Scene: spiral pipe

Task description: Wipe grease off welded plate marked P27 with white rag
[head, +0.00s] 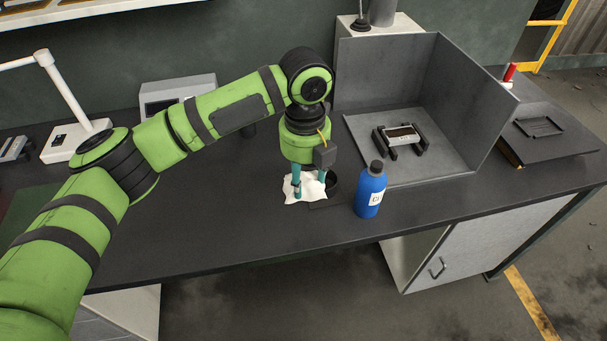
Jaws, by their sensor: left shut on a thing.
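The white rag (290,190) lies crumpled on or just above the dark bench top. My left gripper (309,184) points down over it, its teal fingers shut on the rag. Inside the grey open-fronted booth, a small plate (401,134) with a light face sits in a black fixture (419,147). Any marking on the plate is too small to read, and grease cannot be made out. My right gripper is not in view.
A blue bottle (370,192) with a black cap stands right of the rag, in front of the booth (370,78). A white lamp (75,138) stands at the left. The bench (215,225) is clear in front.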

